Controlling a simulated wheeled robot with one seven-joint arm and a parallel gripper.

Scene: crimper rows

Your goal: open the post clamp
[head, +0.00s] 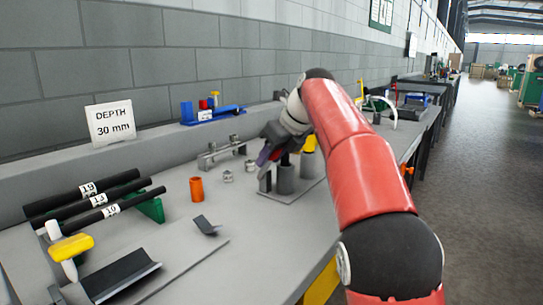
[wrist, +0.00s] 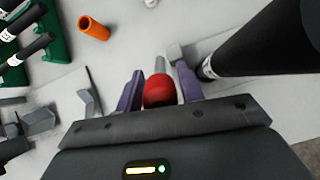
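My gripper (head: 268,152) is over the grey post clamp (head: 285,181) on the bench, partly hiding its upper part. In the wrist view its two purple fingers (wrist: 160,90) stand on either side of a red handle tip (wrist: 159,91) on a grey lever. The tip nearly fills the space between them; I cannot tell if both fingers press on it. A black tube with a white band (wrist: 250,42) rises close to the right finger. The clamp's jaw is mostly hidden, so I cannot see how far it is open.
An orange cup (head: 197,189) and small metal fittings stand left of the clamp. Black labelled tubes (head: 90,198) lie on a green rack. A yellow-handled tool (head: 70,247) is at the front left. A "DEPTH 30 mm" sign (head: 110,122) and a blue tool (head: 210,115) stand behind.

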